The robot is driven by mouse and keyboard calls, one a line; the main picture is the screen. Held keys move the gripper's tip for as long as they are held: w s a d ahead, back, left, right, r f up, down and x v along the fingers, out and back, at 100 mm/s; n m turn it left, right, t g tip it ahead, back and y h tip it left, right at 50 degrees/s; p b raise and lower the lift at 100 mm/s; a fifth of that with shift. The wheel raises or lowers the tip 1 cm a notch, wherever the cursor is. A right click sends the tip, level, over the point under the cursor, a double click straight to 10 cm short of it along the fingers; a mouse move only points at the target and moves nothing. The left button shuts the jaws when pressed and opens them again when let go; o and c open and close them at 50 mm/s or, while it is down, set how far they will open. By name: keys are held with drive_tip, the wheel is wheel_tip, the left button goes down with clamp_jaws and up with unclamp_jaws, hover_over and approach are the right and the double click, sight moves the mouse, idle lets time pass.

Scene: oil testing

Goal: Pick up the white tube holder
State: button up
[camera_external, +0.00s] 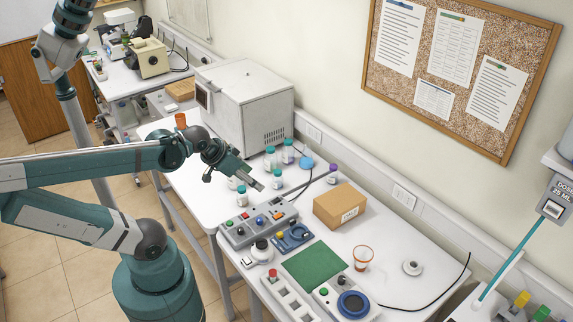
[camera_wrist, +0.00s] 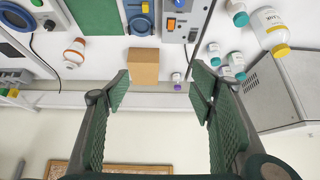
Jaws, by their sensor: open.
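My gripper (camera_external: 250,180) is open and empty above the table, near the teal-capped bottles. In the wrist view my gripper (camera_wrist: 160,88) has its two green fingers wide apart, with the cardboard box seen beyond the gap. A low white block (camera_external: 287,301) with square slots is at the front table edge. I cannot tell for certain which one is the white tube holder. My gripper is apart from both.
A cardboard box (camera_external: 340,206), a control panel (camera_external: 258,222), a green mat (camera_external: 314,266) and an orange-white cup (camera_external: 363,257) are on the table (camera_external: 400,287). Several bottles (camera_external: 271,160) stand by a large white oven (camera_external: 245,105). A cable lies along the right side.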

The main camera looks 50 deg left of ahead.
drive_tip(key=w+d+f+m+g+h+b, duration=0.1)
drive_tip(key=w+d+f+m+h+b, duration=0.35)
drive_tip(key=w+d, duration=0.7)
drive_tip(key=w+d+f+m+g+h+b, duration=0.1)
drive_tip(key=w+d+f+m+h+b, duration=0.35)
drive_tip(key=w+d, duration=0.7)
drive_tip(key=w+d+f+m+h+b, duration=0.1)
drive_tip(key=w+d+f+m+b, duration=0.1)
drive_tip(key=w+d+f, duration=0.3)
drive_tip(key=w+d+f+m+g+h+b, duration=0.1)
drive_tip(key=w+d+f+m+b, duration=0.1)
drive_tip(key=w+d+f+b, duration=0.2)
drive_tip(key=w+d+f+m+g+h+b, duration=0.1)
drive_tip(key=w+d+f+m+h+b, duration=0.1)
drive_tip(key=w+d+f, duration=0.6)
wheel_tip(320, 180, down, 2)
drive_tip(key=shift+w+f+b, duration=0.1)
drive_tip(key=shift+b, duration=0.45)
drive_tip(key=shift+w+d+f+m+g, duration=0.15)
drive_tip(key=shift+d+f+m+g, duration=0.2)
drive_tip(key=shift+f+m, duration=0.1)
drive_tip(key=shift+b+x, duration=0.35)
drive_tip(key=shift+x, duration=0.95)
drive_tip(key=shift+d, duration=0.1)
